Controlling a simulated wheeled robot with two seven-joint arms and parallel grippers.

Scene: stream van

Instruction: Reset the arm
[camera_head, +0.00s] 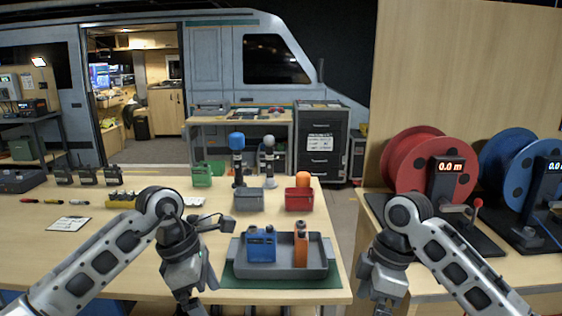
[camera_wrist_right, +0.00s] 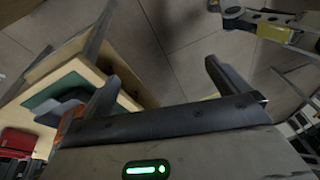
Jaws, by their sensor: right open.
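My right arm (camera_head: 445,250) comes in from the right in the head view, bent at the elbow with its forearm hanging down over the gap between the two tables. In the right wrist view, my right gripper (camera_wrist_right: 163,78) is open, with its two fingers spread and nothing between them. The floor shows behind it. My left arm (camera_head: 110,255) comes in from the left over the front of the work table. My left gripper (camera_head: 196,290) points down left of the grey tray, its fingertips partly cut off at the bottom edge, so its opening is unclear.
The grey tray (camera_head: 282,268) on a green mat (camera_head: 235,283) holds a blue device (camera_head: 261,245) and an orange device (camera_head: 300,244). Behind are a grey bin (camera_head: 249,201) and a red bin (camera_head: 299,200). The right table carries red (camera_head: 408,160) and blue (camera_head: 500,160) reels.

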